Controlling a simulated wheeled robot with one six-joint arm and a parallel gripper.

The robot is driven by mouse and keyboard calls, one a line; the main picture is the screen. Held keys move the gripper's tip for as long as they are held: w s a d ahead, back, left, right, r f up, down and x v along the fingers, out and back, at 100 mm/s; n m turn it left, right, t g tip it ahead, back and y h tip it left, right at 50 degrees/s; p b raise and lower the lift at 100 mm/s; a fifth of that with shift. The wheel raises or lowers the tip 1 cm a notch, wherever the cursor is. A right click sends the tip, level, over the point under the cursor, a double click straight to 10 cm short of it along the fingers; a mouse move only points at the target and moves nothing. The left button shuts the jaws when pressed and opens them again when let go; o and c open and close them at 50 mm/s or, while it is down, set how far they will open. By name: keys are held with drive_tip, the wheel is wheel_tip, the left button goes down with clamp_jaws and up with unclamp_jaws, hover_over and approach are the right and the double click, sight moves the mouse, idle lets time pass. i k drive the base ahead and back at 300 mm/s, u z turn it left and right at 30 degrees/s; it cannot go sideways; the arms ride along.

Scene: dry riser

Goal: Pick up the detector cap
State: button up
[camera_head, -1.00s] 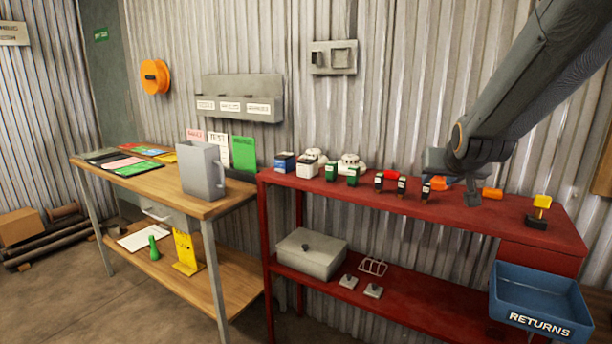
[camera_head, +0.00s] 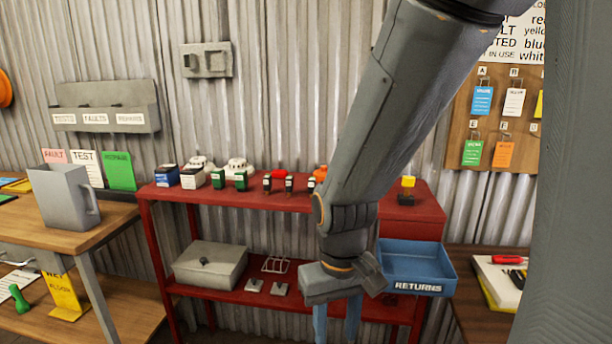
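I cannot tell for sure which thing is the detector cap. Two round white detector-like units, one at the left (camera_head: 202,163) and one at the right (camera_head: 238,166), sit at the back of the red bench's top (camera_head: 255,198). An orange piece (camera_head: 320,172) shows on the same top, partly hidden behind my arm. A red piece (camera_head: 280,174) is left of it. My gripper (camera_head: 336,328) hangs pointing down in front of the bench, below its top and left of the blue returns tray. Its two fingers are apart with nothing seen between them; the tips reach the frame's lower edge.
Small green (camera_head: 240,180), blue (camera_head: 166,176) and black blocks line the bench top. A yellow-topped block (camera_head: 407,190) stands at its right. The lower shelf holds a grey box (camera_head: 210,268). The blue returns tray (camera_head: 418,287) is right of my gripper. A wooden table with a grey jug (camera_head: 62,200) is left.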

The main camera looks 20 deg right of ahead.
sight(320, 175)
drive_tip(key=z, duration=0.35)
drive_tip(key=k, duration=1.2)
drive_tip(key=u, duration=0.75)
drive_tip(key=i, duration=1.85)
drive_tip(key=z, duration=0.65)
